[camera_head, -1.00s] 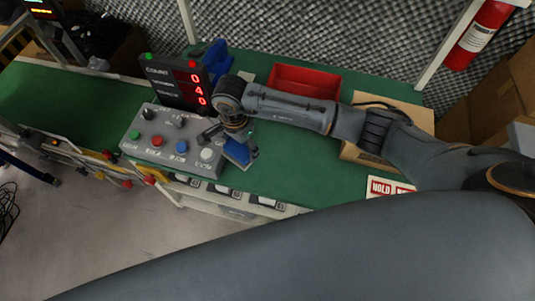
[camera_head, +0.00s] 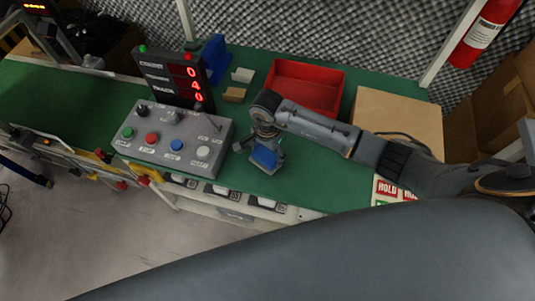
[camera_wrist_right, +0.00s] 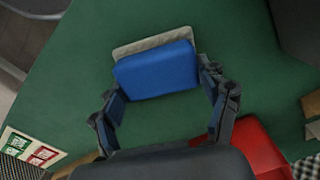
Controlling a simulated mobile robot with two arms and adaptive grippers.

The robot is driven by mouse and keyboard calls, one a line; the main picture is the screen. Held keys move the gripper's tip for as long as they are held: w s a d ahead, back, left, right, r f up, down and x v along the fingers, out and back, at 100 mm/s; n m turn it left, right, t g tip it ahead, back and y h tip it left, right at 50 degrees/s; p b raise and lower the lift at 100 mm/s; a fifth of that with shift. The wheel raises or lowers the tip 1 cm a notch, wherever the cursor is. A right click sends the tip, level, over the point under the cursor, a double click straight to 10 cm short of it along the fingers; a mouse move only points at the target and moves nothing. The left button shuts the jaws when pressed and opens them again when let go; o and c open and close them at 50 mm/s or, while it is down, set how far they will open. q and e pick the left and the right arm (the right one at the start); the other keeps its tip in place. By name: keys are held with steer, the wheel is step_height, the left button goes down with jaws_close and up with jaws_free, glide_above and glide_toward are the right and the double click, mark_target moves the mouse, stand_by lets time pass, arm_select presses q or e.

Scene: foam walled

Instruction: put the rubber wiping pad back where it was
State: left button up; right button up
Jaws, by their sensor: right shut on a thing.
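The rubber wiping pad (camera_head: 263,158) has a blue block on top and a pale grey, flat edge. My right gripper (camera_head: 267,142) is shut on it, over the green bench just right of the grey control box. In the right wrist view the pad (camera_wrist_right: 155,72) sits between the fingertips of the gripper (camera_wrist_right: 165,95), its pale edge showing on the far side. Green bench surface surrounds it. Whether it touches the bench I cannot tell. My left gripper is not in view.
The control box (camera_head: 175,140) with coloured buttons stands left, a lit counter display (camera_head: 170,75) behind it. A tan block (camera_head: 234,94), white block (camera_head: 243,75) and blue holder (camera_head: 214,58) lie behind. A red bin (camera_head: 303,85) and cardboard box (camera_head: 400,112) stand at back right.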

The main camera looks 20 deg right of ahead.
mark_target(267, 153)
steer(key=shift+f, duration=0.1)
steer(key=o, duration=1.2)
steer(key=shift+r, duration=0.35)
step_height(267, 153, up, 12)
steer(key=shift+f+b, duration=0.1)
steer(key=shift+b, duration=0.25)
steer(key=shift+a+f, duration=0.1)
